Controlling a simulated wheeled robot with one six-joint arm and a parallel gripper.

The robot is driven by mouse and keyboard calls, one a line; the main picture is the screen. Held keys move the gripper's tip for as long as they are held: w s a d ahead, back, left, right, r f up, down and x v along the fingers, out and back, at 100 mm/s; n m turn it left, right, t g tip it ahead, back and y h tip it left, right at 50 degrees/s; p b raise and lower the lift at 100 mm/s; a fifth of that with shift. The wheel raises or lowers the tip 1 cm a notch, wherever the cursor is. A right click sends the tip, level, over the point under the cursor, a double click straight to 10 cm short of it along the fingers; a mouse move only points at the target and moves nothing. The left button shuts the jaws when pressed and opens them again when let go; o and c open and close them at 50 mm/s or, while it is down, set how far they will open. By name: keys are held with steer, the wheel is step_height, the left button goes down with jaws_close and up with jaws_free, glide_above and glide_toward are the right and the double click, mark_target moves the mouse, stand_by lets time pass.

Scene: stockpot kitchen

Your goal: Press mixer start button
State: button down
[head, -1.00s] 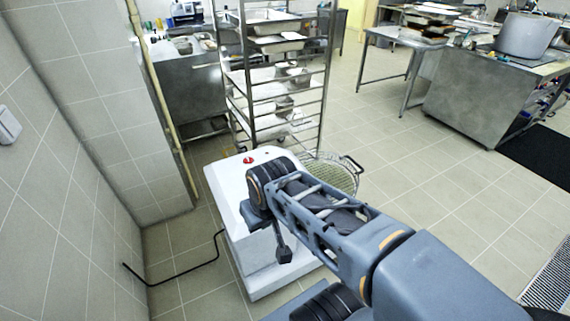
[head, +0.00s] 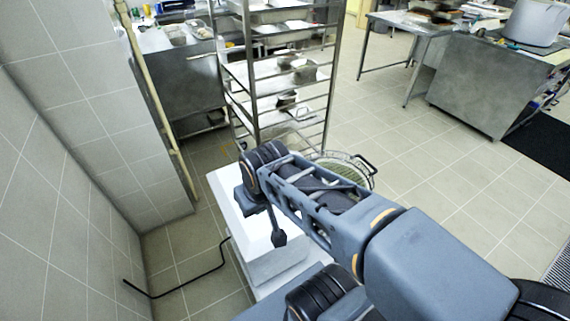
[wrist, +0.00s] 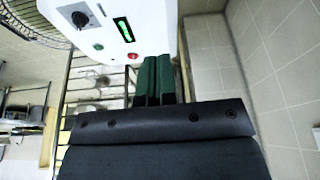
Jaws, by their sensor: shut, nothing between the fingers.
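The white mixer (head: 275,228) stands on the floor in the head view, partly behind my arm. In the wrist view the white mixer panel (wrist: 155,20) fills the top. It carries a black knob (wrist: 80,19), a lit green display (wrist: 123,30), a small green button (wrist: 98,47) and a small red button (wrist: 132,56). My gripper (wrist: 156,60) is shut and empty. Its fingertips are close to the panel edge, right of the red button and farther from the green one. I cannot tell whether they touch the panel. In the head view my arm hides the buttons.
A round wire guard (head: 345,168) with handles sits beside the mixer. A tall metal rack (head: 245,90) with trays stands just behind it. A tiled wall (head: 95,120) is close on the left, with a black cable (head: 180,292) on the floor. Floor is open on the right.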

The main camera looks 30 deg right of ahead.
steer(key=w+d+f+m+t+y+b, duration=0.1)
steer(key=w+d+f+m, duration=0.2)
steer(key=w, duration=0.4)
steer(key=w+d+m+y+b, duration=0.1)
steer(key=w+d+m, duration=0.2)
steer(key=w+m, duration=0.3)
steer(key=w+d+f+m+t+y+b, duration=0.1)
steer(key=w+d+f+m, duration=0.2)
steer(key=w, duration=0.4)
steer(key=w+d+f+m+t, duration=0.1)
steer(key=w+d+f+m, duration=0.2)
steer(key=d, duration=0.3)
steer(key=w+d+f+m+t+h, duration=0.1)
steer(key=w+d+f+m, duration=0.1)
steer(key=d+f+m, duration=0.2)
steer(key=w+d+f+m+t, duration=0.1)
steer(key=w+d+f+m, duration=0.2)
steer(key=d+m, duration=0.3)
steer(key=d+f+b, duration=0.1)
steer(key=d, duration=0.2)
steer(key=shift+w+d+t+h, duration=0.25)
steer(key=shift+w+t+h, duration=0.05)
steer(key=shift+h, duration=0.1)
step_height(320, 180, down, 9)
steer(key=b, duration=0.7)
steer(key=shift+r, duration=0.15)
steer(key=shift+b, duration=0.35)
